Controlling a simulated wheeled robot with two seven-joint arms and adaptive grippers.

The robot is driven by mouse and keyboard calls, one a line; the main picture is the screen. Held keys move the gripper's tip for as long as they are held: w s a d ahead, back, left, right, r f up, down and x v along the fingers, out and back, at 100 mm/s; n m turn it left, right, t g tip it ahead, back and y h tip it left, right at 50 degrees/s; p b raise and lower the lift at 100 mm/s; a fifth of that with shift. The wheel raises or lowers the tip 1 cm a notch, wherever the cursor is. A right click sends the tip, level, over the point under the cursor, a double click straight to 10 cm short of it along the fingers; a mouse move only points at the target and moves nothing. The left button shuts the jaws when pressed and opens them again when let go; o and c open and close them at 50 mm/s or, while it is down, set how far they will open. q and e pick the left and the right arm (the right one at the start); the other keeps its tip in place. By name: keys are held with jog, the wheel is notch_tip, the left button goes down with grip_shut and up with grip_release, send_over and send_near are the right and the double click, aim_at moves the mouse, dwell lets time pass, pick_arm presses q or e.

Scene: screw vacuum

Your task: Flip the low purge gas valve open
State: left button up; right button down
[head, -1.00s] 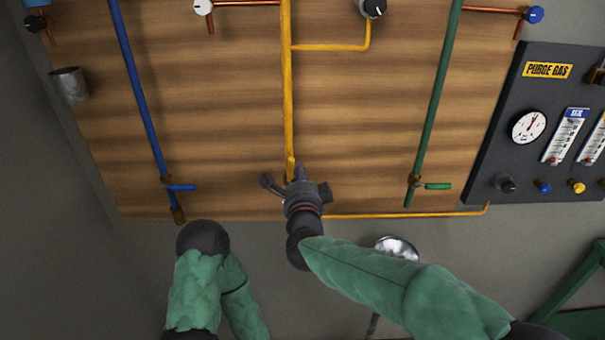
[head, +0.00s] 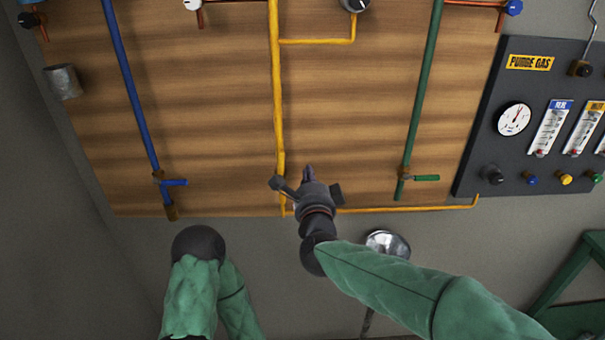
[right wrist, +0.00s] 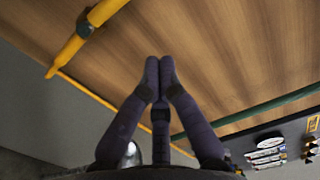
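A yellow pipe (head: 277,100) runs down the wooden board and joins a low yellow line leading to the panel marked PURGE GAS (head: 529,62). Low on this pipe, the right wrist view shows a dark fitting (right wrist: 85,27); I cannot make out its handle position. My right gripper (head: 308,172) is just right of the pipe's lower end, in front of the board. In the right wrist view its fingertips (right wrist: 160,68) are together with nothing seen between them, apart from the fitting. My left arm is at the lower left; its gripper does not show.
A blue pipe (head: 130,90) with a blue-handled valve (head: 173,183) stands left. A green pipe (head: 423,90) with a green-handled valve (head: 427,178) stands right. A metal cup (head: 63,82) is on the board's left edge. A shiny round lamp-like object (head: 388,243) is beside my right arm.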

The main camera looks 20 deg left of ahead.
jog(key=v, duration=0.7)
jog(key=shift+a+p, duration=0.2)
jog(key=shift+p, duration=0.2)
jog(key=shift+f, duration=0.15)
jog(key=d+f+n+g+h, duration=0.1)
jog(key=d+f+n+g, duration=0.2)
jog(key=f, duration=0.8)
jog(key=w+d+f+n+g+h, duration=0.15)
jog(key=d+f, duration=0.35)
jog(key=f, duration=0.7)
jog(key=d+f+n+g, duration=0.3)
jog(key=d+f, duration=0.2)
jog(key=f, duration=0.6)
jog(key=s+d+f+n+g, duration=0.1)
jog(key=s+d+f+g, duration=0.1)
jog(key=s+d+f, duration=0.3)
jog(key=s+f+n+g, duration=0.2)
jog(key=s+f, duration=0.2)
jog(key=f, duration=0.4)
jog(key=s+d+f+n+g, duration=0.1)
jog(key=s+f, duration=0.3)
jog(key=s, duration=0.4)
jog(key=s+d+f+n+g, duration=0.1)
jog(key=s+d+f+g, duration=0.2)
jog(key=s, duration=0.5)
jog(key=shift+f+g, duration=0.65)
jog(key=shift+f, duration=0.35)
